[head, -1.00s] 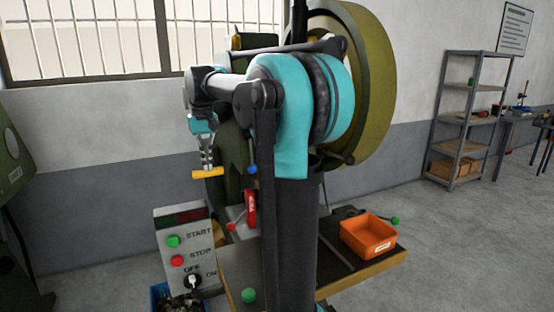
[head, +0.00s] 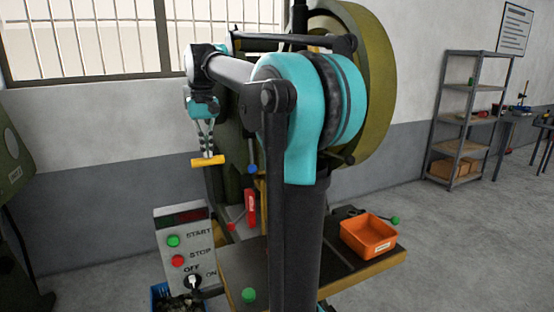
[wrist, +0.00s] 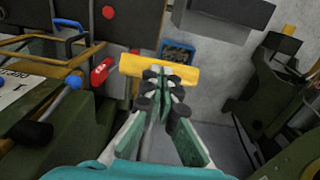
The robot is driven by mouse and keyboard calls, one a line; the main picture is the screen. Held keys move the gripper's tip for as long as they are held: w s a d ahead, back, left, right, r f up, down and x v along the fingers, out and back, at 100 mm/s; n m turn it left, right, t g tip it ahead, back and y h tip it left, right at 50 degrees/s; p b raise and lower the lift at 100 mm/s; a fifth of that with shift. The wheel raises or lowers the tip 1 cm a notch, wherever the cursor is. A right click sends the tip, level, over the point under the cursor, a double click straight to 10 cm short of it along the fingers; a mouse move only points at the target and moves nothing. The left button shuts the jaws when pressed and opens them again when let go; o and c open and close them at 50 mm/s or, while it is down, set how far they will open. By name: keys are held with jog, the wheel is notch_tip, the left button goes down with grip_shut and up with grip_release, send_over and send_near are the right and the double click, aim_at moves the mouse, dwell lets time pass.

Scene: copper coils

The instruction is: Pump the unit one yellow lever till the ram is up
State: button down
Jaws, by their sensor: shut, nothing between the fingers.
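The yellow lever grip (head: 208,162) shows as a short bar at the tips of my gripper (head: 206,154) in the head view. In the wrist view the yellow bar (wrist: 182,74) lies crosswise at the fingertips of my gripper (wrist: 159,82). The fingers are shut with nothing between them. They look very close to the bar; I cannot tell whether they touch it. The rest of the lever is not clear. The olive green press (head: 375,90) stands behind my arm. My arm hides much of it, and I cannot make out the ram.
A control box (head: 182,240) with START and STOP buttons stands below and left of my gripper. An orange tray (head: 368,235) sits on the bench at the right. A red handle (head: 251,207) is near the press. A blue crate (head: 160,294) is on the floor.

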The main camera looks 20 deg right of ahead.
jog(key=shift+f, duration=0.1)
jog(key=shift+w+f, duration=0.1)
jog(key=shift+f, duration=0.55)
jog(key=shift+w+f, duration=0.4)
jog(key=shift+f, duration=0.45)
jog(key=shift+w+f, duration=0.35)
jog(key=shift+f, duration=0.5)
jog(key=shift+w+f, duration=0.4)
jog(key=shift+f, duration=0.45)
jog(key=w+f, duration=0.1)
jog(key=f, duration=0.1)
jog(key=w+f, duration=0.2)
jog(key=shift+w+f, duration=0.1)
jog(key=shift+f, duration=0.25)
jog(key=shift+w, duration=0.1)
